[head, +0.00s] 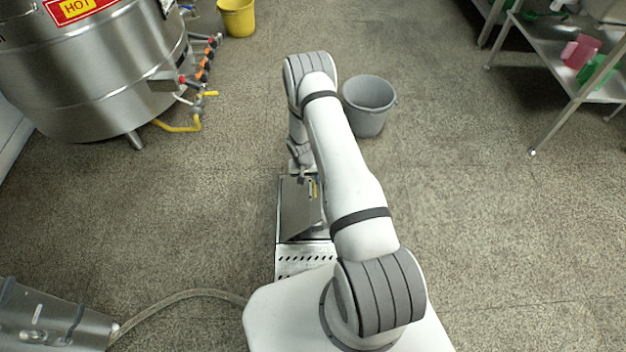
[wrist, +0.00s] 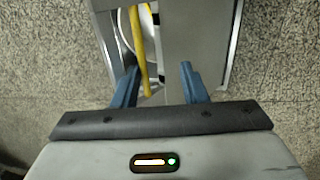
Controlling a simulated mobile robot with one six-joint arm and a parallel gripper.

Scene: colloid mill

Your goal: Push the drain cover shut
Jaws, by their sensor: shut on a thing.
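The drain cover (head: 298,212) is a flat grey metal plate over a channel in the floor. In the head view it looks tilted up, with a dark gap along its lower right edge. The exact contact is hard to see. In the head view my arm hides the fingertips and part of the cover.
A slotted metal grate (head: 305,262) lies in front of the cover. A grey bucket (head: 369,106) stands just behind and right of my arm. A steel tank (head: 95,70) with piping is at left, a metal shelf (head: 570,65) at right.

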